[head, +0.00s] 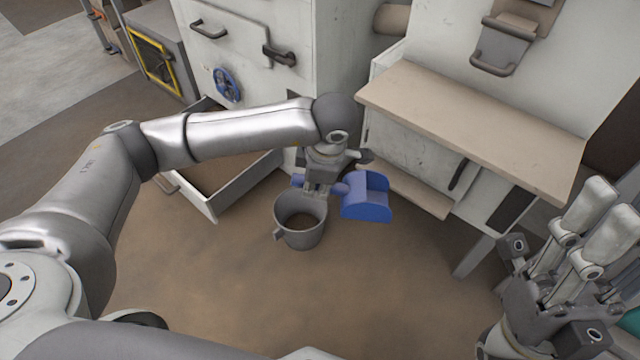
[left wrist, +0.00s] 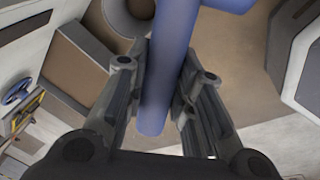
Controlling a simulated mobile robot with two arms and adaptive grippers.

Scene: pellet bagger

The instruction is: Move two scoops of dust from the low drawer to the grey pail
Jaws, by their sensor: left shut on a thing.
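My left gripper (head: 322,186) is shut on the handle of a blue scoop (head: 367,198), and the left wrist view shows the handle (left wrist: 160,85) between both fingers. The scoop is beside and right of the grey pail's mouth; I cannot see whether it holds dust. The grey pail (head: 300,238) stands on the floor under the gripper, with brown material inside; its rim also shows in the left wrist view (left wrist: 112,18). The low drawer (head: 238,192) is pulled open left of the pail, with brown dust in it, partly hidden by my left arm. My right gripper (head: 607,208) is open and empty at far right.
A white cabinet (head: 255,35) with handles and a blue valve wheel (head: 228,84) stands behind the drawer. A tan shelf (head: 470,112) juts out at the right above a lower ledge (head: 405,190). The brown floor in front of the pail is clear.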

